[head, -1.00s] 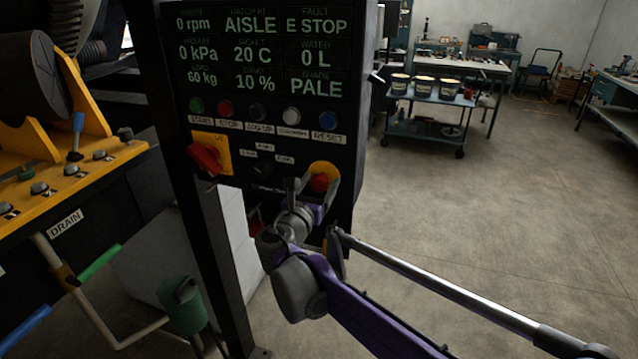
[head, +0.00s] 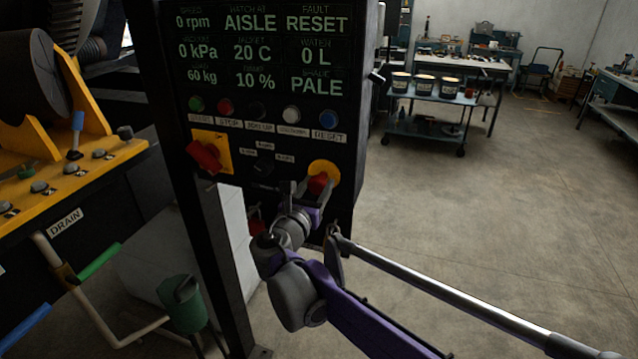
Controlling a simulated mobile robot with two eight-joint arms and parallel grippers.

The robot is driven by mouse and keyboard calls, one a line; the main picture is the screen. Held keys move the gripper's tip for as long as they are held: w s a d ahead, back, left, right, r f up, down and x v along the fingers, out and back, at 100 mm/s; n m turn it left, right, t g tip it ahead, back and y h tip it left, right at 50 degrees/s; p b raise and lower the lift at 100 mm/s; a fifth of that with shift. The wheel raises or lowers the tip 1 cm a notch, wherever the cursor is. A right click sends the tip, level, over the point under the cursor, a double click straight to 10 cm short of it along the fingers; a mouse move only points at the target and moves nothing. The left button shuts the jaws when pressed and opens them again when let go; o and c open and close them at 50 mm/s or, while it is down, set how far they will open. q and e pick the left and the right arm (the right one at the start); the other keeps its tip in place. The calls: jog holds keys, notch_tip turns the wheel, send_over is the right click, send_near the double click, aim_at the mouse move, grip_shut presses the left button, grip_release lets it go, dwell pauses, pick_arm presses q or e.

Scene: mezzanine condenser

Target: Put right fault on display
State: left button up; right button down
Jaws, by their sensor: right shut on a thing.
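The display (head: 262,50) is at the top of a black control panel. Its fault field (head: 317,25) reads RESET in green letters. The other fields read 0 rpm, AISLE, 0 kPa, 20 C, 0 L, 60 kg, 10 % and PALE. Below it is a row of buttons, with the blue RESET button (head: 328,119) at its right end. My right gripper (head: 318,188) is at the red emergency stop knob (head: 318,182) on its yellow plate, shut on the knob with a finger on either side. My left gripper is not in view.
A red rotary switch (head: 204,155) on a yellow plate sticks out at the panel's left. A yellow machine console (head: 90,172) with levers is at the far left. A cart (head: 425,130) with several tubs stands behind on the right. The concrete floor between is clear.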

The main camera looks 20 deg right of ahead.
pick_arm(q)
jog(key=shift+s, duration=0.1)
pick_arm(e)
jog(key=shift+c, duration=1.4)
grip_release()
jog(key=shift+s+a, duration=0.1)
jog(key=shift+s, duration=0.05)
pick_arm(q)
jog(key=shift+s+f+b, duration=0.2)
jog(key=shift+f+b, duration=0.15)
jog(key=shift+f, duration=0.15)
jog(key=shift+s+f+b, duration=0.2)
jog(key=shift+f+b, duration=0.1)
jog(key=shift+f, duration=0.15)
pick_arm(e)
jog(key=v, duration=1)
jog(key=shift+s+a, duration=0.25)
jog(key=shift+s, duration=0.1)
